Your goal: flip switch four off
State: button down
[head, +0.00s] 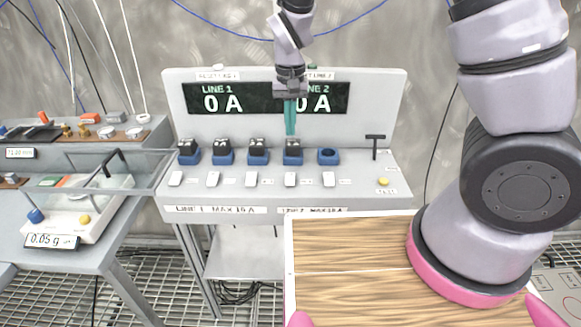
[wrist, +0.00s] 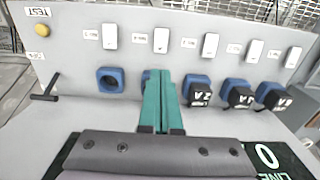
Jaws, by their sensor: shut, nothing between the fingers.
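A row of several white rocker switches runs along the front of the grey panel (head: 270,210). Switch four (head: 290,180), counted from the left, is in front of a blue socket with a black block (head: 293,145). Switch four also shows in the wrist view (wrist: 161,40), second from the left there. Its on or off position is too small to tell. My gripper (head: 290,132) has green fingers, shut and empty, pointing down above the black block behind switch four. In the wrist view the fingertips (wrist: 157,76) are apart from the switch and hide most of that socket.
Other blue sockets with black blocks (head: 222,146) stand to the left, and an empty socket (head: 328,156) to the right. A black T-handle (head: 375,143) and yellow button (head: 383,181) are at the right end. The display (head: 220,99) reads 0 A for both lines.

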aim_at(290, 176)
notch_tip(290, 176, down, 14)
jog(key=shift+w+r, duration=0.1)
jog(key=shift+r, duration=0.1)
dwell(0.4)
jog(key=shift+w+f+g, duration=0.15)
jog(key=shift+g, duration=0.15)
jog(key=shift+s, duration=0.25)
jog(key=shift+s+r, duration=0.2)
jog(key=shift+s, duration=0.45)
